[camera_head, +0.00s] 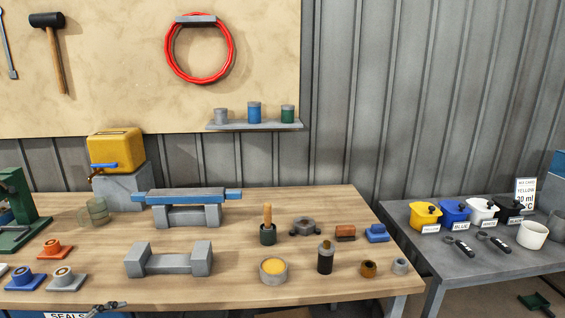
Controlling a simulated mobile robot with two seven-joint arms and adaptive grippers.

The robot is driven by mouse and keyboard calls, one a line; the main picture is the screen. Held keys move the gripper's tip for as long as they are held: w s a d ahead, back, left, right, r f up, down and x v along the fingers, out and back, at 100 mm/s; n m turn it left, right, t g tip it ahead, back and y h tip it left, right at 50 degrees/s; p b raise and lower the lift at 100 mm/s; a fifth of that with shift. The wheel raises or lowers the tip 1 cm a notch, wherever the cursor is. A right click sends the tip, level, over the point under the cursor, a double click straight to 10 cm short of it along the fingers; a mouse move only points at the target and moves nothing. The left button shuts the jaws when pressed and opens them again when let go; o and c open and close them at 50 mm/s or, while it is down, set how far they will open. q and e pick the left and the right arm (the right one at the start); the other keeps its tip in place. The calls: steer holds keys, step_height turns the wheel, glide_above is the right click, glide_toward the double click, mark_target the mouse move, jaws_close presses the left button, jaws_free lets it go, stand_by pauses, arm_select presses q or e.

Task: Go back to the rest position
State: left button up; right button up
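A small dark shape at the bottom edge, left of centre, looks like the tip of my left gripper (104,307). It is at the front edge of the wooden workbench (330,207), and most of it is cut off by the frame. I cannot tell whether it is open or shut, and I see nothing clearly held in it. My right gripper is not in view.
Grey stands (168,260), a blue-ended bar (187,195), seals (54,249) and small parts crowd the bench. A green machine (22,210) stands at left. A grey side table (440,262) holds coloured pots (425,213), spoons (458,246) and a white cup (532,235).

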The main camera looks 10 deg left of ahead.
arm_select(q)
steer(key=s+d+f+m+g+y+p, duration=0.1)
steer(key=s+d+f+m, duration=0.4)
steer(key=s+f+m, duration=0.2)
steer(key=s+d+f+m+g+y+p, duration=0.1)
steer(key=s+d+f+m+y, duration=0.1)
steer(key=s+d+f+m, duration=0.7)
steer(key=s+d+m, duration=0.1)
steer(key=s+d, duration=0.3)
steer(key=s+d+f+m+p, duration=0.1)
steer(key=s+d+f+m, duration=0.1)
steer(key=s+d, duration=0.4)
steer(key=shift+d+f+m+g+p, duration=0.2)
steer(key=shift+d+m+g+p, duration=0.3)
steer(key=shift+d, duration=0.65)
